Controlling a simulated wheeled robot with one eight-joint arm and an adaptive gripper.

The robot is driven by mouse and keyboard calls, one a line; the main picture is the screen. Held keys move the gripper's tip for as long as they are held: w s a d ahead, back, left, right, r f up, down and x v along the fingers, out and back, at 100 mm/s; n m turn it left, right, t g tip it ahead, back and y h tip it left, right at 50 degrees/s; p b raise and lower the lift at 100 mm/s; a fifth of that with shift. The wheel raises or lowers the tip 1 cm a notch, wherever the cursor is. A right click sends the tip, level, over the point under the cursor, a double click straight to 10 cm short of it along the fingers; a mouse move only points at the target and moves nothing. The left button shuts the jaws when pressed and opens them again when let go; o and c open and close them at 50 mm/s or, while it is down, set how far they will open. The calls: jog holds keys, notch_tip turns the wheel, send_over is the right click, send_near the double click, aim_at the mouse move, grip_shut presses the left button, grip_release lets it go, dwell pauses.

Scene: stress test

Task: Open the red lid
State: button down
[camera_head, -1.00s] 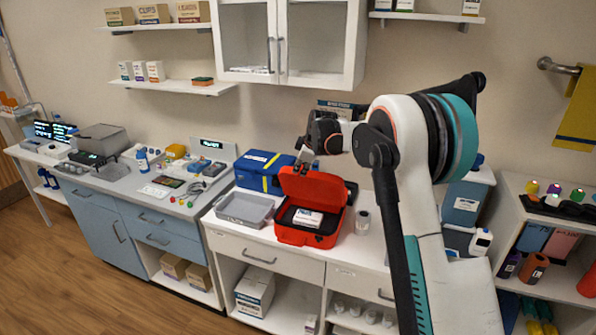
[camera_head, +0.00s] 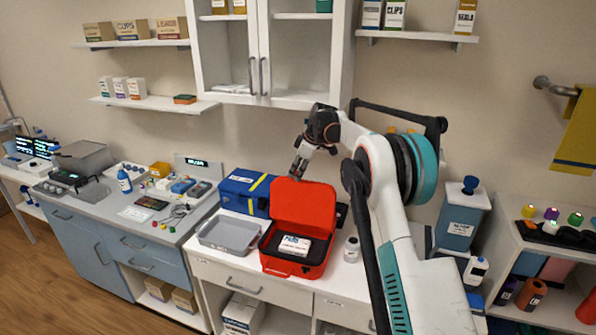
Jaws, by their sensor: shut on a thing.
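The red case (camera_head: 296,266) stands on the white counter with its red lid (camera_head: 303,206) raised, standing roughly upright at the back. A white labelled box (camera_head: 294,246) sits in the dark interior. My gripper (camera_head: 297,174) is at the lid's top left edge, pointing down, and is shut on the lid. The fingertips are small here and partly hidden behind the edge.
A blue case with a yellow stripe (camera_head: 240,192) stands close behind and left of the red case. A grey tray (camera_head: 229,234) is at its left. A white jar (camera_head: 351,249) stands close at its right. Wall cabinets (camera_head: 262,50) hang above.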

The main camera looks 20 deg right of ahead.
dwell(0.3)
jog(key=c, duration=1.3)
grip_release()
jog(key=shift+w+f, duration=0.1)
jog(key=shift+f, duration=0.05)
jog(key=shift+c, duration=0.2)
jog(key=v, duration=1.2)
jog(key=shift+d, duration=0.1)
